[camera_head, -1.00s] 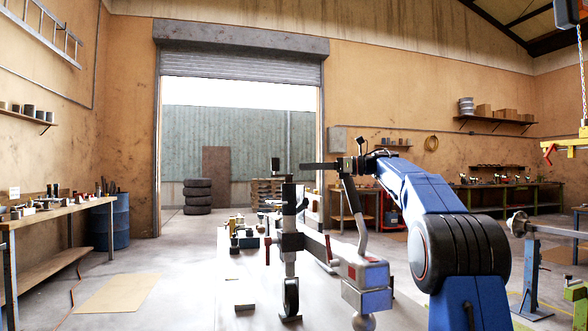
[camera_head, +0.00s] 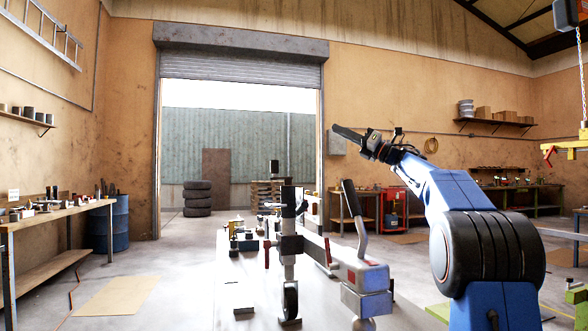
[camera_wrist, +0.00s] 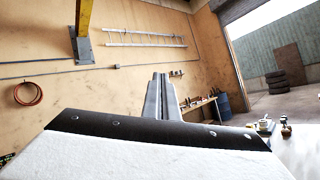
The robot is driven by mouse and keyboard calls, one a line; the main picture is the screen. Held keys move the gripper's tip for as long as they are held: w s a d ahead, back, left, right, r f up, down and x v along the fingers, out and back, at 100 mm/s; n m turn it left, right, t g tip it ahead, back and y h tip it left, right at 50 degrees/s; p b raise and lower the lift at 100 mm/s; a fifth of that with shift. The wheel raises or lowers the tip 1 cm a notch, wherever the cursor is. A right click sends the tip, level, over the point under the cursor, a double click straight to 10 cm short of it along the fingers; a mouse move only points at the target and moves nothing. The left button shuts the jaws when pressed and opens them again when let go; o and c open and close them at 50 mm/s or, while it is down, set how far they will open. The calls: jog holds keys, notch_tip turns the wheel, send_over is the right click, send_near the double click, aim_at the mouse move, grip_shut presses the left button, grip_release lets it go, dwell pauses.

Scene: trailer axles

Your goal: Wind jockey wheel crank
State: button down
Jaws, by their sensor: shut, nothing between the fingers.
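The jockey wheel's upright post (camera_head: 287,222) stands in the middle of the head view, with its small dark wheel (camera_head: 290,299) at the foot. A dark block, perhaps the crank's grip (camera_head: 274,166), shows just left of and above the post top; how it joins the post is unclear. My gripper (camera_head: 340,129) is shut and empty, raised above and right of the post, apart from it, with its fingers pointing up and left. The shut fingers also show in the wrist view (camera_wrist: 160,98); no jockey wheel shows there.
The silver and red trailer coupling (camera_head: 364,276), with its tall lever handle (camera_head: 354,205), stands right of the post, below my gripper. A left bench (camera_head: 60,215), a blue drum (camera_head: 121,219) and stacked tyres (camera_head: 197,198) stand farther off. Air around my gripper is clear.

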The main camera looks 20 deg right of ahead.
jog(key=d+r+m+t+h, duration=0.3)
jog(key=d+m+t+h, duration=0.3)
jog(key=m+h, duration=0.55)
jog(key=d+r+m+t+h, duration=0.35)
jog(key=d+m+h, duration=0.4)
jog(key=m, duration=0.65)
jog(key=d+f+m+g+h, duration=0.25)
jog(key=f+m, duration=0.25)
jog(key=m, duration=0.4)
jog(key=d+f+m+g+h, duration=0.2)
jog(key=f+m+g+h, duration=0.3)
jog(key=m, duration=0.4)
jog(key=w+a+f+m+g+y, duration=0.1)
jog(key=a+f+m+g+y, duration=0.1)
jog(key=a+f+m+y, duration=0.5)
jog(key=s+a+f+m+g+y, duration=0.1)
jog(key=s+a+y, duration=0.2)
jog(key=a+y, duration=0.5)
jog(key=s+a+f+m+y, duration=0.1)
jog(key=s+a+y, duration=0.2)
jog(key=a, duration=1)
jog(key=w+a, duration=0.7)
jog(key=a, duration=0.1)
jog(key=shift+w, duration=0.4)
